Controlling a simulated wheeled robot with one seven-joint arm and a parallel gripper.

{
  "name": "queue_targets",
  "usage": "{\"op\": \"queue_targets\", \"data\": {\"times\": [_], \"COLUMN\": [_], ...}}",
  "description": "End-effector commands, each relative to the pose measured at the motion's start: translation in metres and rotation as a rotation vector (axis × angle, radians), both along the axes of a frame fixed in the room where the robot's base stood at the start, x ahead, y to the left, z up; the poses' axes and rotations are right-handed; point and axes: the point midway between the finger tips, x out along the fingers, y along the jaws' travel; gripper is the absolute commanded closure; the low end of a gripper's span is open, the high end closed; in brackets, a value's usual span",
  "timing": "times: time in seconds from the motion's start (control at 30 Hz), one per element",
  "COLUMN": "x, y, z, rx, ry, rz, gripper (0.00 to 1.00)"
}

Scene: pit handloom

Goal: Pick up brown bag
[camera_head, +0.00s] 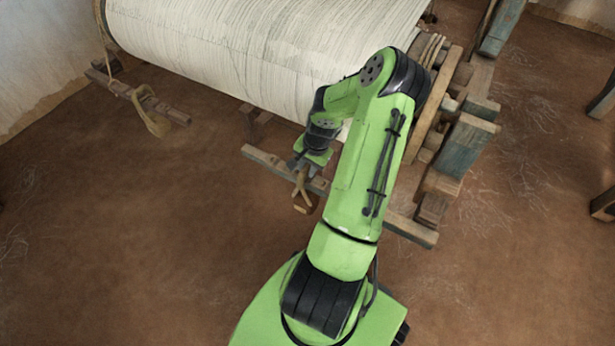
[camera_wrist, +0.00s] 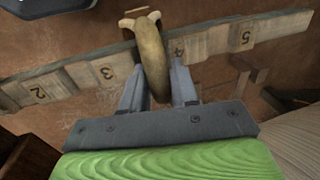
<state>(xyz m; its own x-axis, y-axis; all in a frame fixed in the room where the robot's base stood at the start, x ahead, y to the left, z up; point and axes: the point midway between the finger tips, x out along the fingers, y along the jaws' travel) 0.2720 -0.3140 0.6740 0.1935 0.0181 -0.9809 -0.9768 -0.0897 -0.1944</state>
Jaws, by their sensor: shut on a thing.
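The brown bag (camera_head: 301,191) shows as a small tan, strap-like shape at the tip of my gripper (camera_head: 302,172) in the head view. The bag's upper end is in front of the numbered wooden bar (camera_wrist: 205,47), near the 3 and 4. I cannot tell whether it touches the bar.
A similar tan bag (camera_head: 153,119) hangs at another wooden bar (camera_head: 172,112) on the left. The loom's large white cloth roll (camera_head: 240,40) stands behind, with timber framing (camera_head: 455,150) to the right. The brown floor (camera_head: 130,240) at the front left is clear.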

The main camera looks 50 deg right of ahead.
Motion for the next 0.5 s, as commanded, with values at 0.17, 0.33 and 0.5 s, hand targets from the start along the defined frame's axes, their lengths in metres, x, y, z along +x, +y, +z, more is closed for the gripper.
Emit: {"op": "queue_targets", "data": {"times": [0.17,0.33,0.5], "x": [0.002,0.002,0.001], "y": [0.000,0.000,0.005], "z": [0.016,0.029,0.035], "rx": [-0.004,-0.003,-0.002], "ry": [-0.005,-0.003,-0.002], "rz": [0.002,0.002,0.005], "gripper": [1.00,1.00,1.00]}}
